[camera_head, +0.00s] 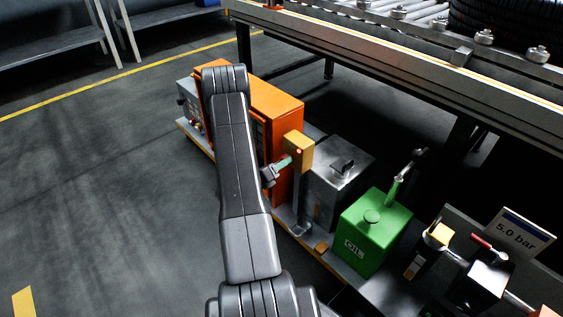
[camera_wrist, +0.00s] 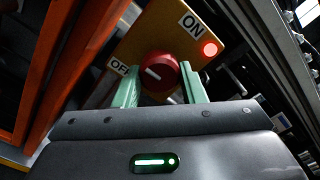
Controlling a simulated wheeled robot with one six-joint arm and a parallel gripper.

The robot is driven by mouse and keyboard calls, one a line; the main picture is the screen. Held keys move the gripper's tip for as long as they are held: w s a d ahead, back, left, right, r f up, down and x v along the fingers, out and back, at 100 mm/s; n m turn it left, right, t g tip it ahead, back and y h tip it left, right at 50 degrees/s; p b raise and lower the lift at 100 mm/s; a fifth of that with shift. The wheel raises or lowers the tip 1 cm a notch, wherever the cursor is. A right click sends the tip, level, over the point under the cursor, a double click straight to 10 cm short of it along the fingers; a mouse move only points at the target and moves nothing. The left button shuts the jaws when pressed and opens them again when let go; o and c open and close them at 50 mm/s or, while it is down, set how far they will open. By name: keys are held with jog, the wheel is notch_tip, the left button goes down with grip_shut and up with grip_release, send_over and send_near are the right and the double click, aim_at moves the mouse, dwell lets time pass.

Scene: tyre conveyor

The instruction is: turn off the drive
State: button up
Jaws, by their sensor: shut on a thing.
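A yellow switch box (camera_head: 298,150) stands beside the orange cabinet in the head view. In the wrist view the yellow box (camera_wrist: 165,33) carries a red rotary knob (camera_wrist: 157,68), an ON label (camera_wrist: 192,25) at upper right and an OFF label (camera_wrist: 119,67) at left. A red lamp (camera_wrist: 210,49) glows beside ON. A white mark on the knob slants, its left end towards the OFF side. My gripper (camera_wrist: 160,80) has its green fingers on both sides of the knob, shut on it. In the head view my gripper (camera_head: 280,166) meets the box's left face.
An orange cabinet (camera_head: 275,112) stands close left of the box. A grey metal tank (camera_head: 337,180) and a green oil can (camera_head: 375,232) stand to the right. The roller conveyor (camera_head: 430,62) runs above and behind. Open floor (camera_head: 100,200) lies to the left.

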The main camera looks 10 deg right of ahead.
jog(key=o, duration=1)
jog(key=shift+a, duration=0.1)
jog(key=p+v, duration=0.2)
jog(key=v, duration=1.1)
jog(key=shift+s+a+p, duration=0.25)
jog(key=shift+p, duration=0.05)
jog(key=b+x, duration=0.2)
jog(key=x, duration=1.2)
jog(key=shift+b, duration=0.3)
jog(key=shift+s+a, duration=0.1)
jog(key=shift+a, duration=0.05)
